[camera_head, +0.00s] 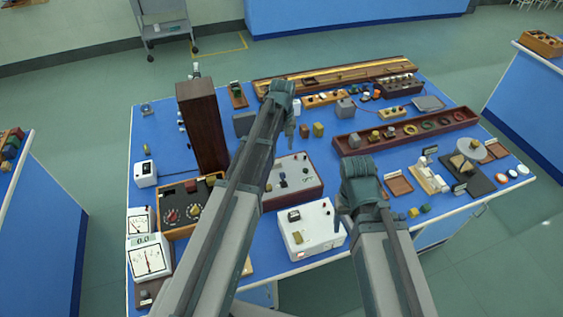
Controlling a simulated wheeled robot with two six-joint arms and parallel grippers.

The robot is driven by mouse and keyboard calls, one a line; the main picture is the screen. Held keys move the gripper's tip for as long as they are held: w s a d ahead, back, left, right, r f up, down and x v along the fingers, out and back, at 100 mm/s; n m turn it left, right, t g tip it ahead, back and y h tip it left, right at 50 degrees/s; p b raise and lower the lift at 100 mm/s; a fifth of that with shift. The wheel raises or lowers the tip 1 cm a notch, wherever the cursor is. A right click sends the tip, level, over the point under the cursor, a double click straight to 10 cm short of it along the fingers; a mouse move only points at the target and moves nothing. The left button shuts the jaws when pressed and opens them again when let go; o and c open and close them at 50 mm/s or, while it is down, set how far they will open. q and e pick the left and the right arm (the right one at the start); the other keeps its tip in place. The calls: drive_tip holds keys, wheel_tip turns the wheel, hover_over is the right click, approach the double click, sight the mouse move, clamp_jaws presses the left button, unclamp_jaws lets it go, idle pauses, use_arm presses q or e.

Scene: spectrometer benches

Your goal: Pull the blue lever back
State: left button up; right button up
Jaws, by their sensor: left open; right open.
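A small blue upright piece (337,224) shows at the right side of the white box (312,241) near the table's front edge. It looks like the blue lever, but it is too small to tell how it is tilted. My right gripper (345,206) is just above and to the right of this box, open, its fingers mostly hidden by my own wrist. My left gripper (291,130) is open and points down further back, above the table behind the red-sided panel box (292,182). Neither gripper visibly holds anything.
A tall brown box (203,125) stands at left. White meters (149,259) are at the front left corner. A long brown tray (405,132) with several rings lies at right, and small instruments crowd the right end. Bare blue table shows at left-centre.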

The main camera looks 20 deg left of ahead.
sight(282, 174)
use_arm(q)
drive_tip(key=shift+s+f, duration=0.1)
drive_tip(key=shift+f, duration=0.1)
wheel_tip(282, 174, down, 14)
drive_tip(key=b, duration=1.4)
drive_tip(key=shift+r, duration=0.2)
clamp_jaws()
